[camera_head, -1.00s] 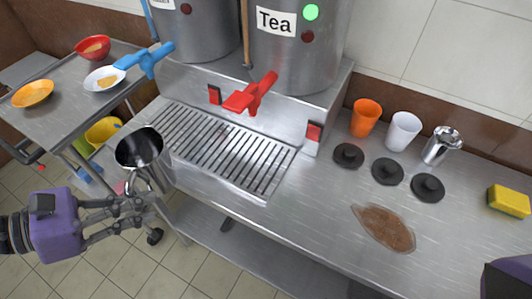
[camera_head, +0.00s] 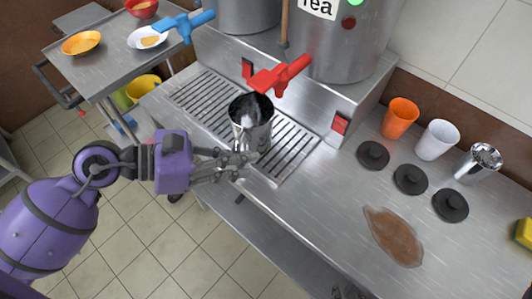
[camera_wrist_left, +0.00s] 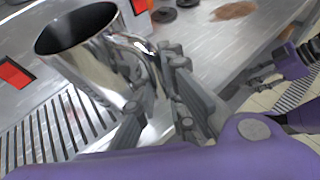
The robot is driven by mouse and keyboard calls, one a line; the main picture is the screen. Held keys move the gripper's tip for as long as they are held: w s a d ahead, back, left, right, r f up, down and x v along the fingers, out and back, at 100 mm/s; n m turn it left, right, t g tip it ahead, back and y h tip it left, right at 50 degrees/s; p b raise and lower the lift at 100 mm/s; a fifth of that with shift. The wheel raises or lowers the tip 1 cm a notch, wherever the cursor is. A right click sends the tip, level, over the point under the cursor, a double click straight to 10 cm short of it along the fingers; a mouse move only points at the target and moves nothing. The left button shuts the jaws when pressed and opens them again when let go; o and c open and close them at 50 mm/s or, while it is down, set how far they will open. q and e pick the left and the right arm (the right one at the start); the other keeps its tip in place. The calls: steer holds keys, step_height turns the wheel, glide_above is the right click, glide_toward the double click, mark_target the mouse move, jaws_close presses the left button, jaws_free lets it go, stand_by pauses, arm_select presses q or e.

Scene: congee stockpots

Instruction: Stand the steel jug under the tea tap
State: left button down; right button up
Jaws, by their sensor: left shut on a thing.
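The steel jug (camera_head: 252,132) is held roughly upright over the slatted drip tray (camera_head: 202,99), its open mouth just below and left of the red tea tap (camera_head: 278,76) in the head view. My left gripper (camera_head: 238,163) is shut on the jug at its handle side. The wrist view also shows the jug (camera_wrist_left: 95,58) with the gripper fingers (camera_wrist_left: 165,100) at its handle. I cannot tell whether the jug's base touches the tray. The tea urn (camera_head: 345,45) stands behind the tap.
A blue tap (camera_head: 187,24) is at the left. An orange cup (camera_head: 400,118), a white cup (camera_head: 437,140), a metal shaker (camera_head: 478,163) and black lids (camera_head: 411,180) stand at the right. A brown spill (camera_head: 393,237) lies on the counter. Another red switch (camera_head: 339,123) is on the urn stand.

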arm_select(q)
steer(key=shift+w+d, duration=0.25)
steer(key=shift+d, duration=0.5)
steer(key=d, duration=0.2)
steer(key=w+d+p, duration=0.1)
steer(key=shift+w+d+r, duration=0.2)
steer(key=shift+d, duration=0.15)
steer(key=shift+f, duration=1)
steer(key=shift+f, duration=0.15)
steer(key=c, duration=1.8)
jaws_free()
